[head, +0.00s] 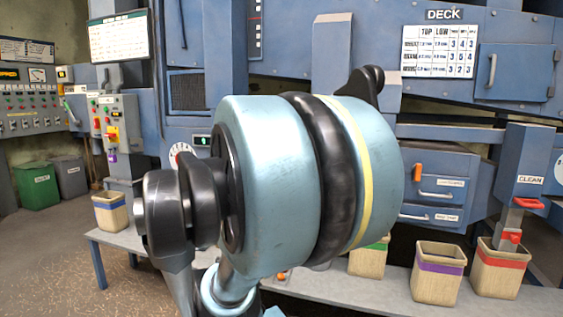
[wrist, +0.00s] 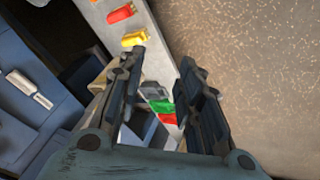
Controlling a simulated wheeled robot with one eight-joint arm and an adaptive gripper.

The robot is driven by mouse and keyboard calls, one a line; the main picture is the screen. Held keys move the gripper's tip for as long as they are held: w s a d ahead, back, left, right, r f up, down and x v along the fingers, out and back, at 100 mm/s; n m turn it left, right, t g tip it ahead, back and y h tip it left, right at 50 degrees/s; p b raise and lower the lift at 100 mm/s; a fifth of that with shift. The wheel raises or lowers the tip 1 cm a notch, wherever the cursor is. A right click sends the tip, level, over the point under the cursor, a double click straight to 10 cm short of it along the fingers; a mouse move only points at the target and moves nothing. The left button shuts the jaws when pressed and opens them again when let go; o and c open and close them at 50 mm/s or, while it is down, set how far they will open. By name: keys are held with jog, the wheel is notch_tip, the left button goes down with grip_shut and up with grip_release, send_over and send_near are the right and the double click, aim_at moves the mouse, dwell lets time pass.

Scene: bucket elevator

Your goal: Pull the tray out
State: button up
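Two blue drawer-like fronts with pale bar handles are set in the machine, an upper one (head: 450,184) and a lower one (head: 438,216) in the head view. Both look closed. I cannot tell which is the tray; their labels are too small to read. In the wrist view a pale handle (wrist: 30,89) on a blue front shows at the left, outside my fingers. My gripper (wrist: 163,60) is open, its two dark fingers apart with nothing held between them. In the head view my large arm joint hides my gripper and the middle of the machine.
A low grey bench (head: 385,292) runs along the machine, with a purple-banded bin (head: 438,275) and a red-banded bin (head: 498,270) on it. An orange lever (head: 417,172) sits beside the upper drawer. A CLEAN spout (head: 525,170) stands right. Open floor (head: 60,265) lies left.

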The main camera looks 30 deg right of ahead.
jog(key=w+d+r+n+t+h, duration=0.25)
jog(key=w+d+r, duration=0.35)
jog(key=d, duration=0.4)
jog(key=w+d+r+n+t+h, duration=0.1)
jog(key=w+d+r+n+h, duration=0.15)
jog(key=w+d+r, duration=0.45)
jog(key=w+d+r+n+t+h, duration=0.3)
jog(key=w+d, duration=0.5)
jog(key=d, duration=0.6)
jog(key=shift+m+g+h, duration=0.3)
jog(key=shift+g+h, duration=0.1)
jog(key=shift+g, duration=0.25)
jog(key=x, duration=1.7)
jog(key=shift+w+a+r, duration=0.1)
jog(key=shift+w+a, duration=0.05)
jog(key=shift+w, duration=0.05)
jog(key=shift+c, duration=0.6)
grip_shut()
